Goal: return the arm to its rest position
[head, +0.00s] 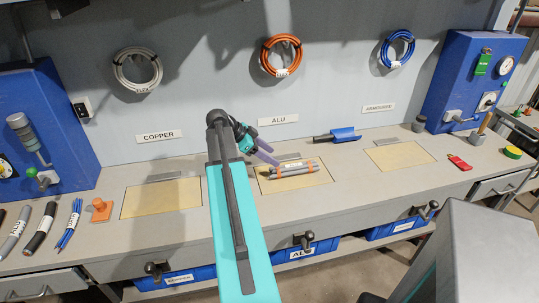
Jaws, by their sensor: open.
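My gripper (266,157) is at the end of my teal arm, above the back left of the middle yellow panel under the ALU sign (278,120). Its purple fingers are apart and nothing shows between them. A small bundle of grey cable pieces with orange ends (294,169) lies on the middle panel (297,183), just right of and below the fingers. They look apart from it. My arm reaches from the bottom centre up to a bent joint and hides part of the bench.
Left panel (160,199) and right panel (399,157) are bare. A blue scoop-like tool (343,135) lies behind the middle. Blue machines (42,130) (466,80) flank the bench. Cable offcuts (42,228) lie front left, a red item (460,162) right. Coiled cables (281,56) hang on the wall.

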